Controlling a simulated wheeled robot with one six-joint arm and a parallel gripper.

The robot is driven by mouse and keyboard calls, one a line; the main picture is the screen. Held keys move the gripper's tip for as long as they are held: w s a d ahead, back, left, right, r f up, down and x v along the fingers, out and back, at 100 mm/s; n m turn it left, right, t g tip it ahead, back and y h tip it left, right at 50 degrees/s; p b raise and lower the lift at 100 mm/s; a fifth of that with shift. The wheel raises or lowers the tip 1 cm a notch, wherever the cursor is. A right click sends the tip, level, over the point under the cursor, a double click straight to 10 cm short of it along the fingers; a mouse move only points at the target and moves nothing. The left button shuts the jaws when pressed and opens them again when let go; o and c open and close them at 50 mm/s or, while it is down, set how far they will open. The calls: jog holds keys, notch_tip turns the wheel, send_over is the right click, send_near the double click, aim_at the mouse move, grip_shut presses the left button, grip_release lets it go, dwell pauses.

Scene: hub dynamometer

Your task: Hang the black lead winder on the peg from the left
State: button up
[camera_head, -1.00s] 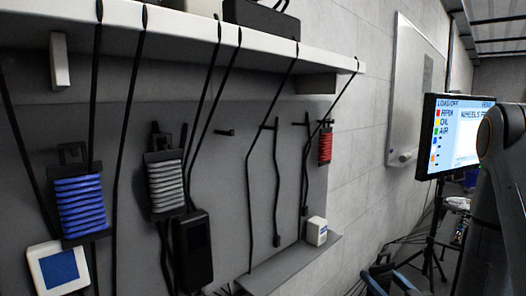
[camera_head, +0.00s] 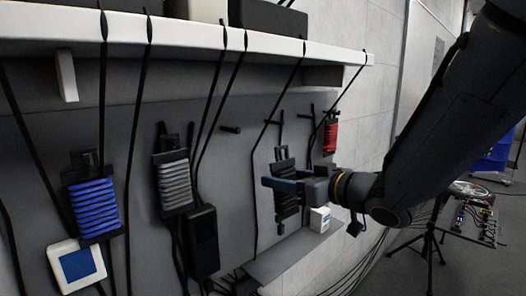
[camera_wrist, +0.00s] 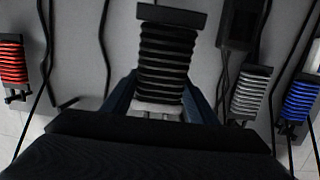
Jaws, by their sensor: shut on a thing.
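The black lead winder (camera_head: 286,190) is a dark frame wound with black lead, upright in front of the grey board. My gripper (camera_head: 270,184) is shut on it, reaching in from the right. The wrist view, which looks upside down, shows the winder (camera_wrist: 167,55) between my two blue fingers (camera_wrist: 160,100). Another peg (camera_head: 275,122) is just above the winder. I cannot tell whether the winder touches that peg or the board.
The grey winder (camera_head: 174,180) and blue winder (camera_head: 93,207) hang to the left, the red winder (camera_head: 330,137) to the right. Black leads drop from the white shelf (camera_head: 200,37) across the board. A small white box (camera_head: 320,219) stands on the lower ledge (camera_head: 280,256).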

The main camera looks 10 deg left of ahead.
jog(key=s+a+r+p, duration=0.1)
jog(key=s+a+r, duration=0.35)
jog(key=r, duration=0.25)
jog(key=shift+n+g, duration=0.4)
jog(key=shift+b+x, duration=2.75)
jog(key=shift+x, duration=1.95)
jog(key=shift+s+a+r, duration=0.1)
jog(key=shift+s+a, duration=0.05)
jog(key=shift+a, duration=0.1)
jog(key=o, duration=1.3)
jog(key=shift+s+d, duration=0.1)
jog(key=shift+d, duration=0.05)
